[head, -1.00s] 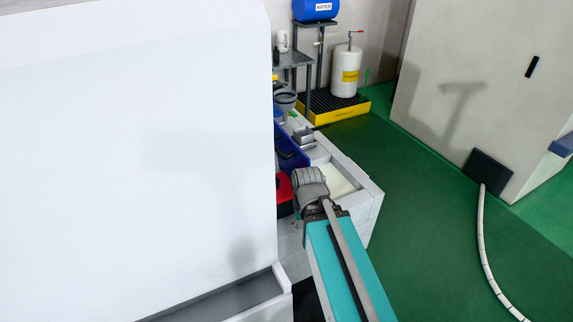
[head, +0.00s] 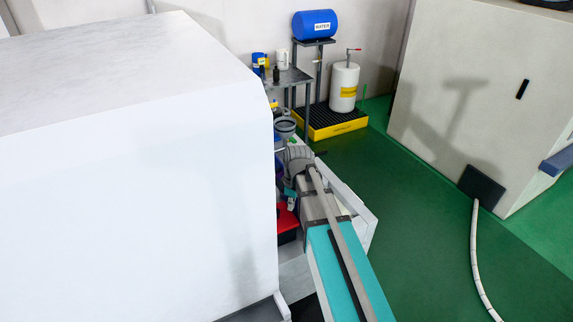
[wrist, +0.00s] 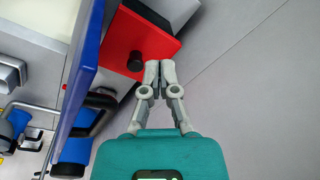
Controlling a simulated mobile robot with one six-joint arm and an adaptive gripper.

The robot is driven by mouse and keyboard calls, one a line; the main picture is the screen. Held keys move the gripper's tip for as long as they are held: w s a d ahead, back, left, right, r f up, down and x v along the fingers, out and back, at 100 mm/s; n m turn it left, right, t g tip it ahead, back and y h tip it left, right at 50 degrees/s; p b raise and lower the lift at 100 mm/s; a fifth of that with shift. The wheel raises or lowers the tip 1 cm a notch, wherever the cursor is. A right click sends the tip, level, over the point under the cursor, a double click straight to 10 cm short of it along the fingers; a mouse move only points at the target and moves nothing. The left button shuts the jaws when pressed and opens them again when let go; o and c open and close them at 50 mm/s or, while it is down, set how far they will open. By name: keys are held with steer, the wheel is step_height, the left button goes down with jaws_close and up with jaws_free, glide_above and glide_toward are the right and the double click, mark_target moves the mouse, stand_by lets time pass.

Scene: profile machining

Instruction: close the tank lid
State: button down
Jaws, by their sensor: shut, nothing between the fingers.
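The blue lid (wrist: 82,62) stands raised, nearly edge-on, left of my gripper in the wrist view. A dark handle (wrist: 98,112) sticks out from its face towards my gripper. A cream surface (wrist: 38,18), apparently the tank's inside, shows beyond the lid at the upper left. My gripper (wrist: 160,66) is shut and empty, its fingertips together, to the right of the lid and handle and apart from them.
A red box (wrist: 155,28) with a black knob lies just beyond my fingertips. A large white housing (head: 140,190) fills the head view's left. A blue water drum (head: 315,25) and a white canister (head: 344,85) stand behind. The green floor (head: 400,220) at right is mostly clear.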

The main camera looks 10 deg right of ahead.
steer(key=w+a+r+n+y+p, duration=0.1)
steer(key=w+r+n+p, duration=0.9)
steer(key=r, duration=0.2)
steer(key=shift+w+r+p, duration=0.15)
steer(key=shift+w+p, duration=0.1)
steer(key=shift+p, duration=0.15)
steer(key=shift+a+f, duration=0.15)
steer(key=shift+f, duration=0.05)
step_height(320, 180, down, 10)
steer(key=a+b, duration=0.2)
steer(key=b, duration=0.8)
steer(key=shift+w+d+r+p, duration=0.2)
steer(key=shift+d+r, duration=0.1)
steer(key=shift+d, duration=0.75)
steer(key=shift+w+d+r+p, duration=0.1)
steer(key=shift+d+r+p, duration=0.15)
steer(key=shift+d, duration=0.8)
steer(key=shift+a, duration=0.1)
